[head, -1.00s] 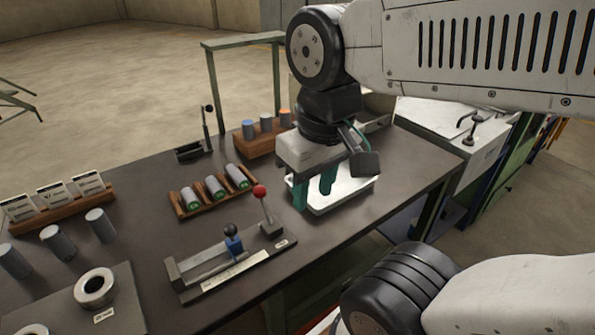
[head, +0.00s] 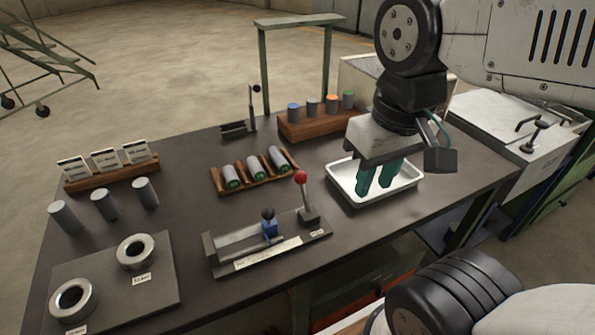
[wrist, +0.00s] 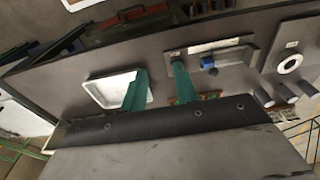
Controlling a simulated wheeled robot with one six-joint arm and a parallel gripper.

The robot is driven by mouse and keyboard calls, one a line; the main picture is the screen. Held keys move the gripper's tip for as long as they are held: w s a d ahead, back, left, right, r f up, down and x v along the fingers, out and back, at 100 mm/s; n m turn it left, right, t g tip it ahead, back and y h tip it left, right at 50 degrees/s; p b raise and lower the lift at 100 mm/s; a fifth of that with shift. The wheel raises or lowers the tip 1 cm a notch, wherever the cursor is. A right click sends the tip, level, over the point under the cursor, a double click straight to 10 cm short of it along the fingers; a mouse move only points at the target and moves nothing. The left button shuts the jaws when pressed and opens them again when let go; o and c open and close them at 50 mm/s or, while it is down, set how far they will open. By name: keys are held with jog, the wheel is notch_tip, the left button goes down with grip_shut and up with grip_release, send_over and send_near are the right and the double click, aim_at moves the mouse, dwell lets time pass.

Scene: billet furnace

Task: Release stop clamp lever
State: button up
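A measuring fixture (head: 268,243) lies near the bench's front edge. At its right end stands a lever with a red ball knob (head: 300,177), leaning slightly left. A blue slider with a black knob (head: 269,226) sits on its rail; the blue part also shows in the wrist view (wrist: 208,62). I cannot tell which lever is the stop clamp; the red knob looks hidden behind a finger in the wrist view. My gripper (head: 378,182) hangs over the white tray, right of the red knob and apart from it. Its green fingers are spread and empty, also in the wrist view (wrist: 159,70).
The white tray (head: 345,187) lies below my gripper. Three cylinders lie in a wooden rack (head: 216,182) behind the fixture. A black-knobbed upright lever (head: 253,110) and a wooden block of coloured-top cylinders (head: 290,128) stand farther back. Rings on a plate (head: 165,293) are left.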

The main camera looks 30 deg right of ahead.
grip_shut()
jog(key=w+a+f+n+g, duration=0.1)
jog(key=w+f, duration=0.1)
jog(key=w, duration=1.1)
jog(key=w+a+f+g, duration=0.1)
jog(key=w+a+f, duration=0.1)
jog(key=w, duration=1.1)
jog(key=shift+w+a+f+n+g+y, duration=0.2)
jog(key=shift+w+f+n+g+y, duration=0.1)
jog(key=shift+f+n+g, duration=0.1)
